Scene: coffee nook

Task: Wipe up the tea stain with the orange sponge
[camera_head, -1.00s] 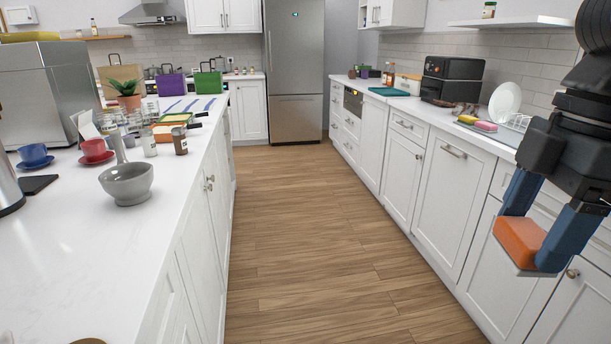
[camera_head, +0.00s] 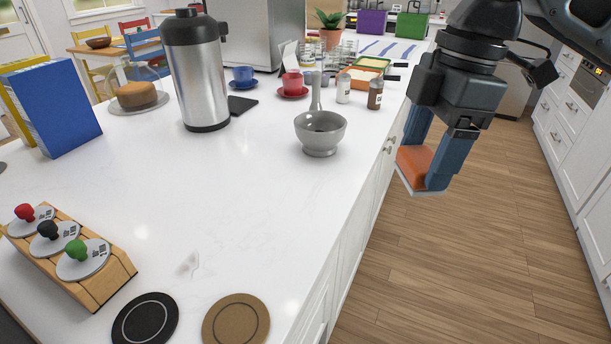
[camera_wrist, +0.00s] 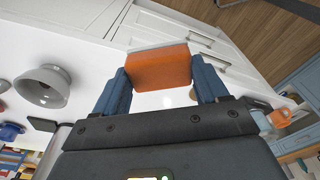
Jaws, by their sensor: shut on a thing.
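My gripper (camera_head: 432,160) is shut on the orange sponge (camera_head: 414,168). It holds the sponge in the air beside the right edge of the white counter, over the floor. In the wrist view the sponge (camera_wrist: 160,68) sits between the two blue fingers, with a pale layer along its far side. A faint brownish stain (camera_head: 188,264) lies on the white counter (camera_head: 240,215), near the front, between the wooden stand and the coasters. The stain is not clear in the wrist view.
A grey mortar with pestle (camera_head: 320,130) stands near the counter's right edge. A wooden stand with coloured knobs (camera_head: 70,255), a black coaster (camera_head: 145,318) and a brown coaster (camera_head: 236,320) surround the stain. A steel flask (camera_head: 197,75) stands farther back. The counter's middle is clear.

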